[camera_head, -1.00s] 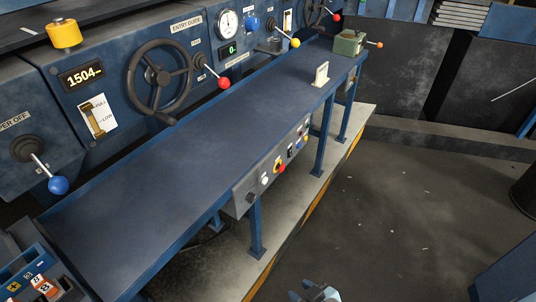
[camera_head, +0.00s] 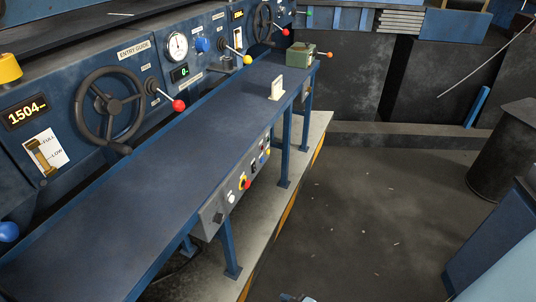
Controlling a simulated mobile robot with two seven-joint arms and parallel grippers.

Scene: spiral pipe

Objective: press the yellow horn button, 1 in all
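A small yellow button (camera_head: 267,153) sits at the far end of the control box (camera_head: 209,219) on the bench's front edge. I cannot read a horn label on it. A red knob on a yellow plate (camera_head: 244,184) and a white button (camera_head: 231,198) are on the same box. A larger yellow cylinder (camera_head: 9,68) stands on the console at the left edge, partly cut off. A small light-blue tip, apparently of my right gripper (camera_head: 297,298), shows at the bottom edge, well apart from the box. Its opening is hidden. My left gripper is out of view.
The long blue bench (camera_head: 165,185) runs along a console with a handwheel (camera_head: 110,105) and ball-ended levers. Blue legs stand below. A dark drum (camera_head: 505,150) is at right; the floor between is open.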

